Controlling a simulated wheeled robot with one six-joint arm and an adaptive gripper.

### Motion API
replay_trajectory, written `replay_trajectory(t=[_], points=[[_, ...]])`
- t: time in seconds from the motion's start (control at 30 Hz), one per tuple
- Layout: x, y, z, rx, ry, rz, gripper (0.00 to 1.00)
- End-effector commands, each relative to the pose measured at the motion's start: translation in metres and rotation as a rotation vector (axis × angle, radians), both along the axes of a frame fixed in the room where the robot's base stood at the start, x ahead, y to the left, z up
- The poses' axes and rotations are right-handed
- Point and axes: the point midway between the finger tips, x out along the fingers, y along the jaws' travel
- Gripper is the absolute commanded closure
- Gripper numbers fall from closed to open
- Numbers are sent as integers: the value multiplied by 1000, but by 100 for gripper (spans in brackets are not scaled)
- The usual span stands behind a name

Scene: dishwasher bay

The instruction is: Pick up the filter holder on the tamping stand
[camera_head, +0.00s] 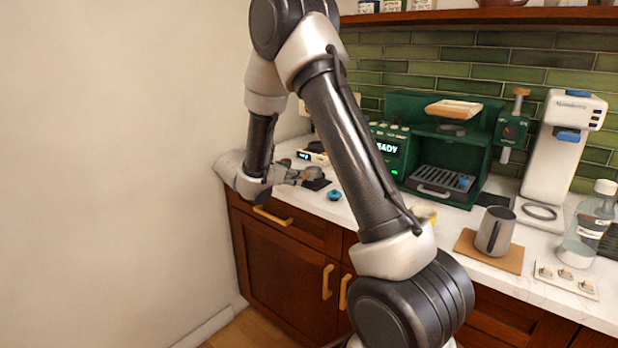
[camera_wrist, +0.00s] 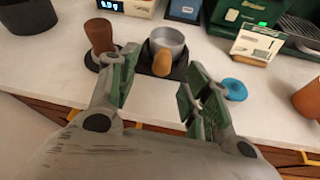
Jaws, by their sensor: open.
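The filter holder (camera_wrist: 167,40), a round metal basket with a wooden handle (camera_wrist: 163,63) pointing toward me, sits on the black tamping stand (camera_wrist: 146,66) in the wrist view. My gripper (camera_wrist: 163,68) is open, its green-padded fingers spread on either side of the handle in that view. I cannot tell whether they touch it. In the head view my gripper (camera_head: 294,177) reaches over the counter at the left, and the black stand (camera_head: 317,184) shows just past its fingers. The filter holder is small and partly hidden there.
A wooden-handled tamper (camera_wrist: 100,36) stands close left of the holder. A blue round piece (camera_wrist: 235,89) lies to the right. A small scale with a lit display (camera_wrist: 128,7) and a green coffee machine (camera_head: 440,150) are behind. The wall is close at left.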

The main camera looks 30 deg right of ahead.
Motion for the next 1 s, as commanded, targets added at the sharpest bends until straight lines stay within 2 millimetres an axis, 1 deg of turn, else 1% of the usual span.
replay_trajectory(t=[0.03,0.17,0.3,0.4,0.5,0.7,0.97,1.0], points=[[2,-7,-3,1,0,-4,51],[7,-21,-11,1,1,-6,51],[13,-40,-22,2,1,-5,51],[19,-50,-26,1,-1,-5,51],[21,-54,-28,2,0,-5,51],[22,-54,-28,2,-1,-4,51],[21,-54,-28,2,-1,-4,99],[21,-54,-28,2,-1,-4,100]])
